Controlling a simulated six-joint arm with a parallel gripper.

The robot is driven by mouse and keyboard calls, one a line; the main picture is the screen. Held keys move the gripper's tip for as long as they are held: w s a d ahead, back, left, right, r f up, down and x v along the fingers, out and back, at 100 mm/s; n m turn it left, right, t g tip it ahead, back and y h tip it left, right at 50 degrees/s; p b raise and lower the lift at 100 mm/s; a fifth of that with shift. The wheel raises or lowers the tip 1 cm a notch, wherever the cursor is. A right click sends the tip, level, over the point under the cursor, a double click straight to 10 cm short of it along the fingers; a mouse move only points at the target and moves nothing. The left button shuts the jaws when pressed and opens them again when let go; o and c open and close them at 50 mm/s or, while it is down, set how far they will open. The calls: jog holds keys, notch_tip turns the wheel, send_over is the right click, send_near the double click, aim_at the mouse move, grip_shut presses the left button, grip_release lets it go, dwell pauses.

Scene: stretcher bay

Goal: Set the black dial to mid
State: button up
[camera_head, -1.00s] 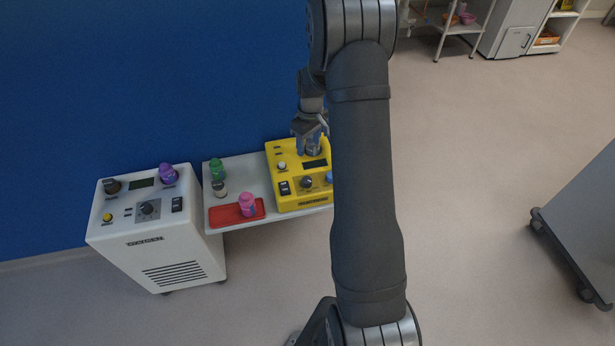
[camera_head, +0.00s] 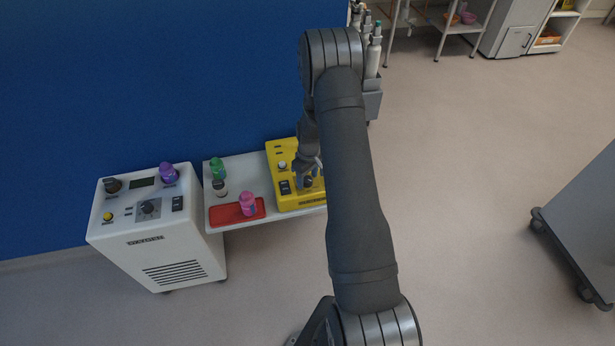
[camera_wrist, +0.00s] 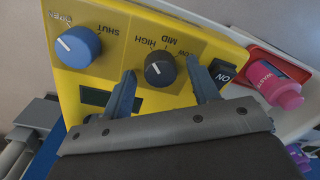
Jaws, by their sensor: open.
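The black dial (camera_wrist: 160,70) sits on the yellow device (camera_wrist: 120,20) in the wrist view. Labels LOW, MID and HIGH stand around it, and its white pointer line faces the HIGH side or close to it; I cannot tell the exact setting. My gripper (camera_wrist: 165,88) is open, with one blue-grey finger on each side of the dial; I cannot tell whether they touch it. In the head view my gripper (camera_head: 311,180) is over the front part of the yellow device (camera_head: 285,204), and my arm hides the dial there.
A blue knob (camera_wrist: 78,46) marked OPEN and SHUT and a black ON switch (camera_wrist: 222,73) flank the dial. A pink bottle (camera_head: 247,203) stands on a red tray (camera_head: 224,215). A white machine (camera_head: 160,254) with its own black dial (camera_head: 148,207) stands at left.

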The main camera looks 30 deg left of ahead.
jog(key=c, duration=1)
jog(key=shift+m, duration=0.3)
jog(key=shift+o, duration=0.2)
jog(key=m, duration=0.4)
jog(key=shift+m, duration=2)
jog(key=o, duration=1)
jog(key=shift+c, duration=0.2)
